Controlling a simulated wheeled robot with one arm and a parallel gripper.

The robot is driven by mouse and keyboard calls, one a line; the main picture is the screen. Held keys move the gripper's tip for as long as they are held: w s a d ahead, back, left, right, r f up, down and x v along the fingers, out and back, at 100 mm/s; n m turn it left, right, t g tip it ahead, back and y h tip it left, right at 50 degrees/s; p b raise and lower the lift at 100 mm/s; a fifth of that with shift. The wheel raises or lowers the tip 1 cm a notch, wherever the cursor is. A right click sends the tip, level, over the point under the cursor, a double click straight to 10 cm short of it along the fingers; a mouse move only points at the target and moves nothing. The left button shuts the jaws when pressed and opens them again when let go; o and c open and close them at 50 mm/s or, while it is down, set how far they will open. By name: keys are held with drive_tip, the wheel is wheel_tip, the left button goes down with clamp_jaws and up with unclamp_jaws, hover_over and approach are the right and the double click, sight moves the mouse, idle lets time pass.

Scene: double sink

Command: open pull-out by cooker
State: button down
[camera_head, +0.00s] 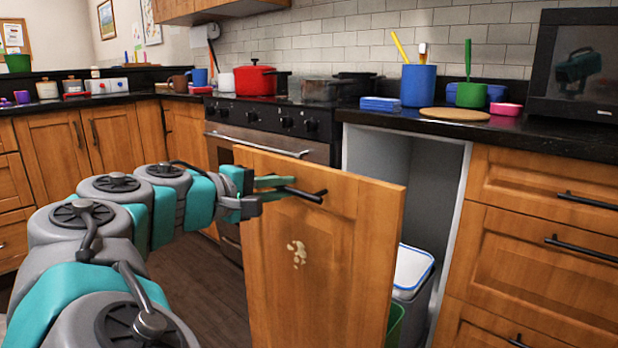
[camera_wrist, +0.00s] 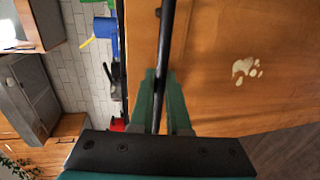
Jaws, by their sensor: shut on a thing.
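The pull-out's wooden front (camera_head: 325,240) stands well forward of the counter, beside the cooker (camera_head: 270,135), with the pale inside of its cabinet (camera_head: 385,160) showing behind it. A grey bin with a white and blue rim (camera_head: 412,270) shows behind the front, and a green bin (camera_head: 396,325) is partly hidden. My gripper (camera_head: 285,187) is at the black bar handle (camera_head: 305,194) on the front. In the wrist view its green fingers (camera_wrist: 160,100) are shut on the handle (camera_wrist: 166,50), one on each side. The wooden front (camera_wrist: 215,60) fills the right of that view.
Drawers with black handles (camera_head: 545,235) stand to the right of the opening. The counter (camera_head: 480,128) above holds a blue utensil pot (camera_head: 418,86), a round board (camera_head: 454,115) and a microwave (camera_head: 578,65). Dark wooden floor (camera_head: 195,285) is open to the left of the front.

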drive_tip(key=f+v, duration=0.1)
drive_tip(key=v, duration=0.6)
drive_tip(key=shift+s+a+f, duration=0.25)
drive_tip(key=shift+f, duration=0.05)
drive_tip(key=c, duration=0.9)
unclamp_jaws()
drive_tip(key=shift+r, duration=0.1)
drive_tip(key=v, duration=0.7)
drive_tip(key=shift+s+a, duration=0.25)
drive_tip(key=shift+s, duration=0.05)
drive_tip(key=shift+r, duration=0.1)
